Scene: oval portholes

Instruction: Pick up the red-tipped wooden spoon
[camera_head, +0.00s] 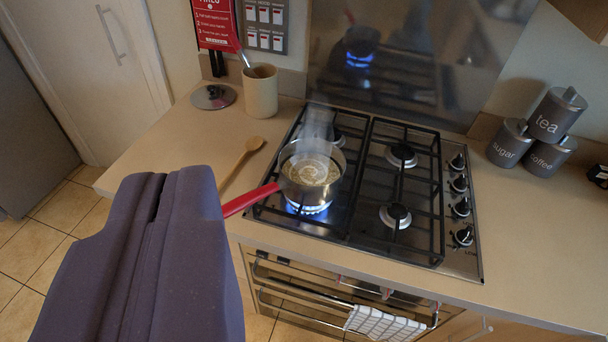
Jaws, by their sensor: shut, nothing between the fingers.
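A wooden spoon (244,157) lies on the counter left of the hob, its bowl toward the back. Its handle runs down and left toward my gripper. I see no red tip on it; the near end of the handle meets the gripper's edge in the picture and may be hidden. My gripper (160,188), dark purple-grey, fills the lower left. Its fingers are shut with only a thin dark seam between them, and it holds nothing.
A steaming saucepan (312,172) with a red handle (250,200) sits over a lit blue flame on the gas hob (415,170). A utensil jar (260,92) and lid (213,97) stand behind the spoon. Tea, sugar and coffee canisters (556,115) are right. Bare counter (180,138) surrounds the spoon's left.

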